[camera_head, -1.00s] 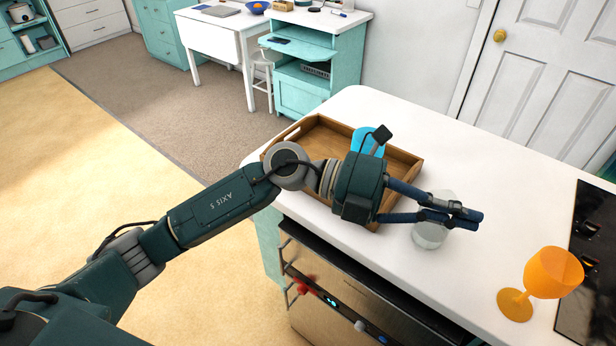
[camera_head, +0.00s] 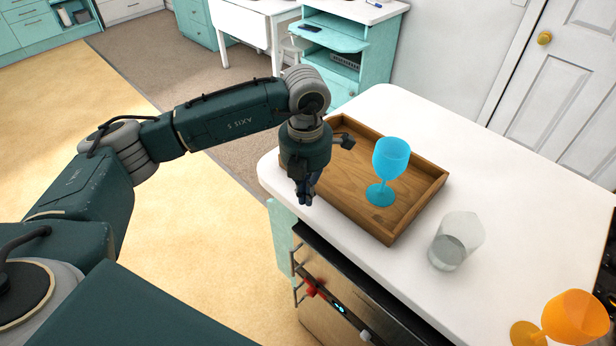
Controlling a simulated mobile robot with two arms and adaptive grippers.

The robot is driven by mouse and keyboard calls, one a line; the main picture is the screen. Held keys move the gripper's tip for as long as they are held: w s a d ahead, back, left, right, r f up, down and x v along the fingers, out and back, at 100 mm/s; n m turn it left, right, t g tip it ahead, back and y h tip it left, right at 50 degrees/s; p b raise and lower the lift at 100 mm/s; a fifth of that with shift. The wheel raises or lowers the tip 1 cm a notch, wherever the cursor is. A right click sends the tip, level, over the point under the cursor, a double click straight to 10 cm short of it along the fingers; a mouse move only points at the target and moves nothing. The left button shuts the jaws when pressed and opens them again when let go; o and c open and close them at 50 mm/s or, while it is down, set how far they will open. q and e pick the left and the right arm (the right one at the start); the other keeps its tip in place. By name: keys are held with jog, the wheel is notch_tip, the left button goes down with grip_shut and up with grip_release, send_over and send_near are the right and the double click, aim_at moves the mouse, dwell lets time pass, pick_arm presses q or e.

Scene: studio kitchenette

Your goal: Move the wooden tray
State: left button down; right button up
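The wooden tray (camera_head: 418,214) lies flat on the white counter, near its left end. A blue goblet (camera_head: 390,158) stands upright in it. My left gripper (camera_head: 306,200) points down at the tray's left end, and its dark fingers overlap the near left part of the tray's rim in the picture. The fingers show nearly edge-on, so I cannot tell their gap or whether they touch the rim. My gripper and wrist hide the tray's left corner. My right gripper is not in view.
A clear glass (camera_head: 456,241) stands on the counter (camera_head: 520,220) just right of the tray. An orange goblet (camera_head: 572,318) is at the lower right. An appliance with a red knob (camera_head: 315,288) sits below the counter's front edge. The counter behind the tray is clear.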

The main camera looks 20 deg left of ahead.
aim_at(318, 205)
pick_arm(q)
notch_tip(318, 205, down, 4)
jog(key=shift+r+p, duration=0.15)
jog(key=shift+p, duration=0.4)
jog(key=w, duration=0.1)
jog(key=w+d+p, duration=0.1)
jog(key=w, duration=0.1)
jog(key=shift+d, duration=0.1)
jog(key=shift+w+d+p, duration=0.15)
jog(key=shift+w+p, duration=0.2)
jog(key=shift+w, duration=0.1)
